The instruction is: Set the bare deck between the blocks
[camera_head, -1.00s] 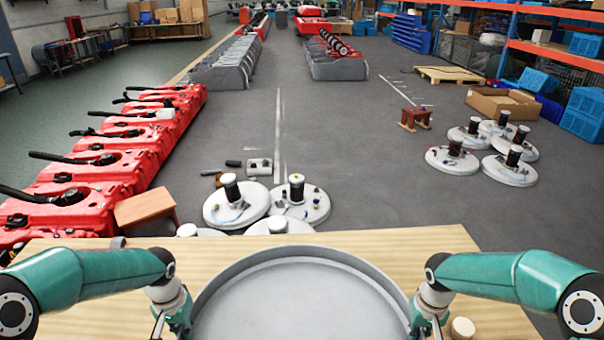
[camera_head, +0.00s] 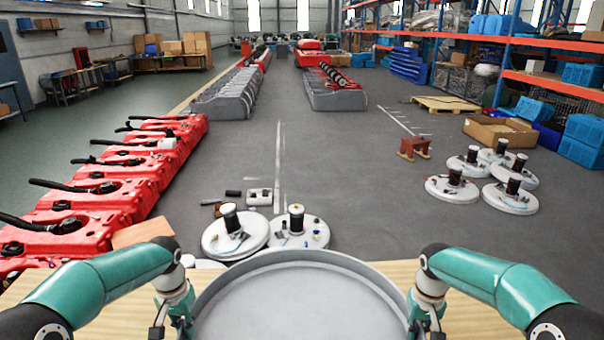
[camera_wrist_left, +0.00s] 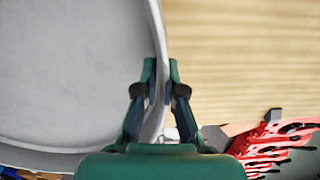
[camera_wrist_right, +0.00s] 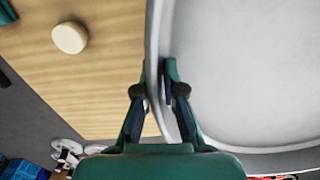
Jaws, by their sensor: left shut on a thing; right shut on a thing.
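The bare deck is a round, shallow grey pan with a raised rim (camera_head: 300,300), at the bottom middle of the head view, above the wooden table (camera_head: 400,272). My left gripper (camera_head: 172,322) is shut on its left rim; the left wrist view shows the rim (camera_wrist_left: 155,35) between the fingers. My right gripper (camera_head: 428,322) is shut on the right rim, also seen in the right wrist view (camera_wrist_right: 157,85). The deck is empty inside. One round pale block (camera_wrist_right: 70,37) stands on the table outside the deck in the right wrist view. Anything under the deck is hidden.
White round units (camera_head: 300,233) lie on the floor just beyond the table. Red tanks (camera_head: 100,200) line the left. More white units (camera_head: 453,188) and a small red-brown stool (camera_head: 414,148) are at right.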

